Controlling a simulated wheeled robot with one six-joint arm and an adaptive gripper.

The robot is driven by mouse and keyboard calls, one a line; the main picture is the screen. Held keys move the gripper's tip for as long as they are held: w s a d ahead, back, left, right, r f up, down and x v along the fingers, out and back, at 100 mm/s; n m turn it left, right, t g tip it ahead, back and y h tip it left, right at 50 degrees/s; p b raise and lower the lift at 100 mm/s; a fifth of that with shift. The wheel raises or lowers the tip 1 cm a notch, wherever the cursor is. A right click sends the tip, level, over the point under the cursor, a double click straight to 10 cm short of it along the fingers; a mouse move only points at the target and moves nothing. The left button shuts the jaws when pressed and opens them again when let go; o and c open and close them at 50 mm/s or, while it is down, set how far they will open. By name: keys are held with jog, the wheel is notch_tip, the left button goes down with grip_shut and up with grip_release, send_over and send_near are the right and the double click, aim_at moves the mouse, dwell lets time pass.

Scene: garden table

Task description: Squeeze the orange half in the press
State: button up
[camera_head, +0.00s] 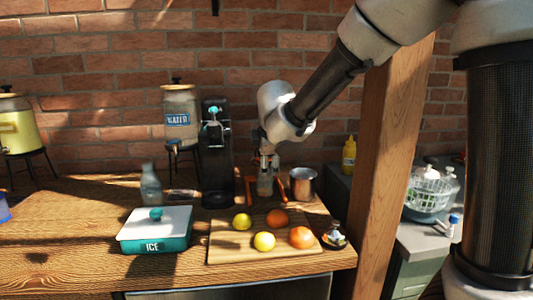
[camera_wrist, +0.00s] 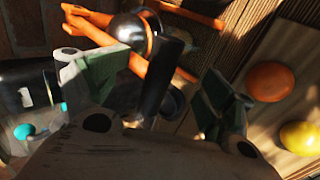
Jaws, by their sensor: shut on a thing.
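The press (camera_wrist: 92,17) shows in the wrist view as orange bars around a dark shiny round part; in the head view its orange legs (camera_head: 282,190) stand near the back of the table. My gripper (camera_head: 267,165) is over the press, with its fingers pointing down. In the wrist view my gripper (camera_wrist: 160,88) is shut on a black handle (camera_wrist: 168,62), which appears to belong to the press. I cannot make out the orange half; the press parts and my fingers may hide it.
A cutting board (camera_head: 225,252) with oranges (camera_head: 301,237) and lemons (camera_head: 264,241) lies in front. A black machine (camera_head: 217,180) stands left of the press and a metal pot (camera_head: 302,186) right. An ice box (camera_head: 155,238) is front left. A wooden post (camera_head: 392,150) rises at right.

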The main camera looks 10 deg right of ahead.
jog(key=shift+s+d+f, duration=0.1)
jog(key=shift+f, duration=0.15)
jog(key=v, duration=1.2)
jog(key=shift+r, duration=0.25)
jog(key=c, duration=0.5)
jog(key=s+d+f+m+g, duration=0.1)
jog(key=s+d+f+m, duration=0.1)
jog(key=s+d+m, duration=0.4)
jog(key=s+d+f+m+g, duration=0.1)
jog(key=s+d+f+m, duration=0.1)
jog(key=s+d+m, duration=0.4)
jog(key=s+d+f+m+g, duration=0.2)
jog(key=s+d+m, duration=0.4)
jog(key=s+d, duration=0.6)
jog(key=shift+s+d+f, duration=0.15)
jog(key=shift+d+f, duration=0.4)
jog(key=shift+d, duration=0.05)
